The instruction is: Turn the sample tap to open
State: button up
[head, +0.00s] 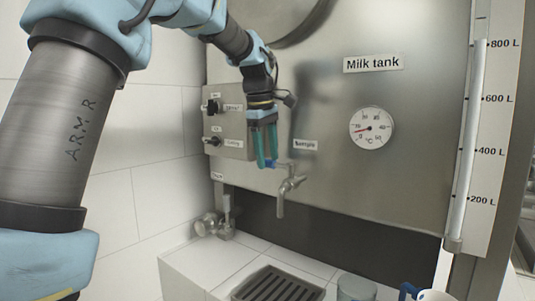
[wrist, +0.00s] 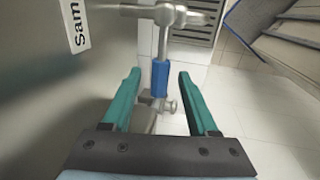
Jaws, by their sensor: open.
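The sample tap (head: 290,184) is a metal tap with a downward spout, on the tank front below the label "Sample" (head: 305,145). It also shows at the top of the wrist view (wrist: 168,15). Its lever has a blue grip (wrist: 160,78), which in the wrist view appears between the two green fingers of my gripper (wrist: 159,75). My gripper (head: 266,164) is open and points down beside the tap's upper left in the head view. A gap shows on both sides of the blue grip, so I see no contact. The fingers mostly hide the grip in the head view.
A control box (head: 228,124) with two knobs is left of my gripper. Another valve (head: 216,225) sits low on the left. The thermometer dial (head: 371,128) is right.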

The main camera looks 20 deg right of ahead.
jog(key=shift+f, duration=0.3)
grip_shut()
dwell(0.4)
dwell(0.9)
